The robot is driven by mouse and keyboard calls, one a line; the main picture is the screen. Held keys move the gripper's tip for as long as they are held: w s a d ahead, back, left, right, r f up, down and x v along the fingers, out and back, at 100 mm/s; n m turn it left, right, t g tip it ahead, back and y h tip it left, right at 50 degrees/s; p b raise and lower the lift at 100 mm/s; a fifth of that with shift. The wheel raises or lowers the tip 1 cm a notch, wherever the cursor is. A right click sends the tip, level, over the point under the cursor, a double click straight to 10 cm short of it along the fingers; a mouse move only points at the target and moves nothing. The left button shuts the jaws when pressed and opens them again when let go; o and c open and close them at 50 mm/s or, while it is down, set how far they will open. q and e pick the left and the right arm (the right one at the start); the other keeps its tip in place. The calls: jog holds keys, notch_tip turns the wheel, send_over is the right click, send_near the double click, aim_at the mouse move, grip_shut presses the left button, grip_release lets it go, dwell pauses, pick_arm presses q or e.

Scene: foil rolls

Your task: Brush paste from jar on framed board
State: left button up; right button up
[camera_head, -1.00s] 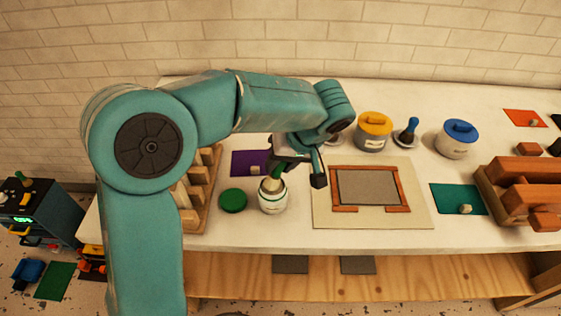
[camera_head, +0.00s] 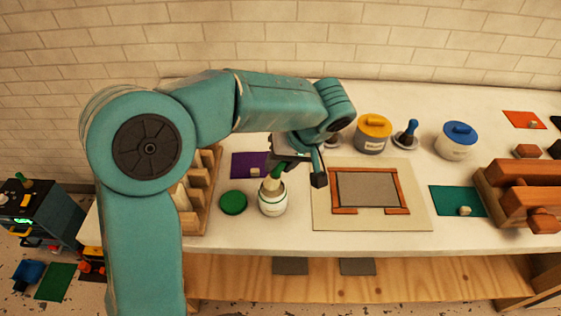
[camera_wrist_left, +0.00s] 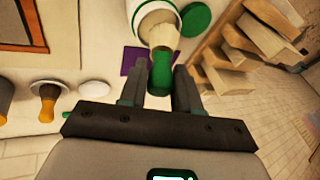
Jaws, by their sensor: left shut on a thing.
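My left gripper (camera_head: 294,170) is shut on a green-handled brush (camera_head: 276,175), just above and to the right of the white jar (camera_head: 273,206). The brush's pale bristles point down at the jar's open mouth. In the left wrist view, the brush (camera_wrist_left: 159,74) sits between the fingers (camera_wrist_left: 158,86), with its bristles overlapping the rim of the jar (camera_wrist_left: 154,18). I cannot tell how deep they reach. The framed board (camera_head: 368,188), a grey panel with an orange-brown frame, lies to the right of the jar. My right gripper is not in view.
A green lid (camera_head: 233,202) lies left of the jar, with a wooden rack (camera_head: 201,206) beyond it. A purple mat (camera_head: 246,160) lies behind. Yellow-lidded (camera_head: 371,140) and blue-lidded (camera_head: 455,146) pots stand at the back. Wooden blocks (camera_head: 520,185) fill the right.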

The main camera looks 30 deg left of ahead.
pick_arm(q)
jog(key=shift+s+r+p, duration=0.1)
jog(key=shift+r+p, duration=1.7)
jog(key=shift+r, duration=1.25)
jog(key=shift+f, duration=0.1)
jog(key=shift+d, duration=0.1)
